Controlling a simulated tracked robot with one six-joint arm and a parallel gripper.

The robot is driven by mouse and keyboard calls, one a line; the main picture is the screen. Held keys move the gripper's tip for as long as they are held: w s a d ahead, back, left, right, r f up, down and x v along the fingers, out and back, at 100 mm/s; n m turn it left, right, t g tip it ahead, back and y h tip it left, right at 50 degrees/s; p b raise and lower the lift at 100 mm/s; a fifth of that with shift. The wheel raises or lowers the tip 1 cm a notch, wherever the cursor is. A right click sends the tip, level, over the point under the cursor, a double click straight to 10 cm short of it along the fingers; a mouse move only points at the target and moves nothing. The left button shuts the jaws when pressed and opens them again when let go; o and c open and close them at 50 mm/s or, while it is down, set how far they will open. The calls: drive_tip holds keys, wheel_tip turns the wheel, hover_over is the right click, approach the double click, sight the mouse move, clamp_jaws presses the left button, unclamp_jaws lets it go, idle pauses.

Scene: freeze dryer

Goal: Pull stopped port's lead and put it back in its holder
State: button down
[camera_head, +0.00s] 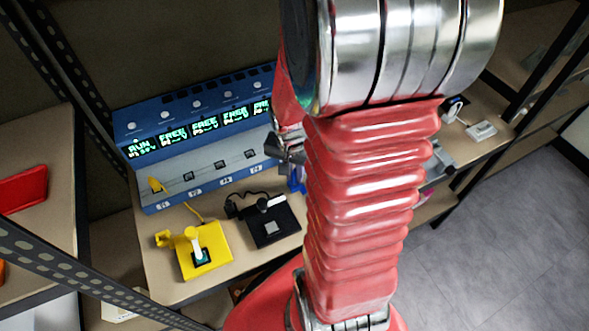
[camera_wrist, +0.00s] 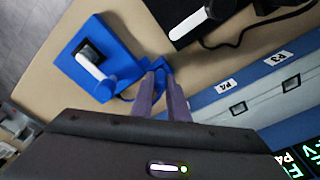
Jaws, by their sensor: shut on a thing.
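In the wrist view my gripper (camera_wrist: 162,82) has its fingers around a small blue piece at the edge of the blue holder (camera_wrist: 73,66). The piece looks like the blue lead's plug; the fingers hide most of it, and I cannot tell if it is seated in the holder. In the head view my gripper (camera_head: 291,150) is in front of the blue port unit (camera_head: 150,118), and my arm hides most of the blue holder. Ports P4 (camera_wrist: 237,108) and P3 (camera_wrist: 290,83) look empty. The yellow lead's plug (camera_head: 155,184) is in the leftmost port, under a RUN display.
The yellow holder (camera_head: 205,262) and the black holder (camera_head: 283,222) stand on the bench in front of the unit. Their cables lie close by. Several displays read FREE. A shelf with a red tray (camera_head: 22,186) is at left. Rack posts frame the bench.

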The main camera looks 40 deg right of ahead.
drive_tip(key=shift+r, duration=0.6)
drive_tip(key=shift+f, duration=1.1)
idle(1.8)
drive_tip(key=c, duration=1.6)
unclamp_jaws()
drive_tip(key=shift+c, duration=0.2)
drive_tip(key=shift+r, duration=0.1)
wheel_tip(320, 180, up, 14)
drive_tip(key=a, duration=0.1)
drive_tip(key=shift+s+a+f, duration=0.2)
drive_tip(key=shift+s+f, duration=0.05)
drive_tip(key=shift+s, duration=0.15)
